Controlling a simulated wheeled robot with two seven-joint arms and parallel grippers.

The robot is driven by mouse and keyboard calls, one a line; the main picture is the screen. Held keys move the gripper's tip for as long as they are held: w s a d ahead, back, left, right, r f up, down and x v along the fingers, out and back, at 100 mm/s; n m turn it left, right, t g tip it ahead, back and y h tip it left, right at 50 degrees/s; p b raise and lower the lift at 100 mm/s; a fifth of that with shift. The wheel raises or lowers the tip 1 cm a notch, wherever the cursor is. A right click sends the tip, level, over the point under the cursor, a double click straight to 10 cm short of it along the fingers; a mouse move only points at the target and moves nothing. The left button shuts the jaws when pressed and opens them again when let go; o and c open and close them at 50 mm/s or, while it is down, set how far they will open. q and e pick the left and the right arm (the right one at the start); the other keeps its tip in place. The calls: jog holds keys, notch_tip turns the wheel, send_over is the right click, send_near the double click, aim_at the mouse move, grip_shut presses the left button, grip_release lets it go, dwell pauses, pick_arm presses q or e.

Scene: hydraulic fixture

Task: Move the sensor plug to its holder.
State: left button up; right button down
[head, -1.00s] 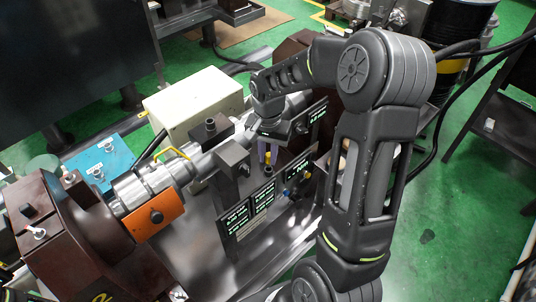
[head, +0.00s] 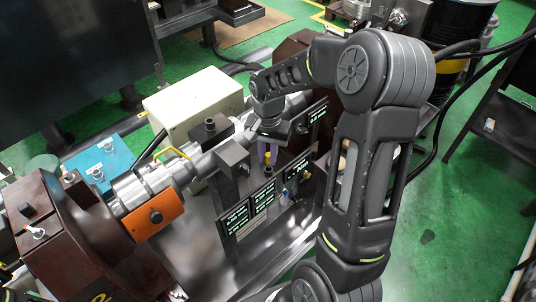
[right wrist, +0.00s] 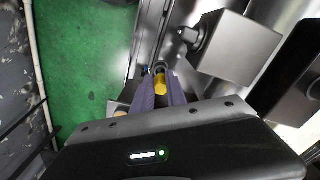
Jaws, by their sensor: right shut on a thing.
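The sensor plug (right wrist: 160,82) has a yellow body and sits between the purple fingers of my right gripper (right wrist: 160,92) in the right wrist view. The gripper is shut on it. In the head view the plug's yellow top (head: 268,156) shows by the fingertips of my right gripper (head: 266,153), which point down. A dark round piece (head: 268,170) is directly below the yellow part. I cannot tell whether it belongs to the plug or the fixture. I cannot clearly make out which socket is the holder. My left gripper is not in view.
Black panels with pale lettering (head: 235,218) stand along the fixture's front. A grey block (head: 233,153) stands close left of the gripper. A cream box (head: 192,105) and a steel cylinder with an orange block (head: 157,216) lie farther left. Bare metal plate (head: 275,240) lies in front.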

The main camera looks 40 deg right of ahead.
aim_at(268, 163)
jog(key=shift+f+b, duration=1.35)
jog(key=shift+f, duration=0.35)
dwell(0.4)
jog(key=c, duration=1.3)
grip_release()
jog(key=shift+o, duration=0.2)
jog(key=shift+w+r, duration=0.1)
jog(key=shift+r, duration=0.2)
notch_tip(268, 163, up, 7)
jog(key=shift+r+b, duration=0.15)
jog(key=shift+b, duration=0.2)
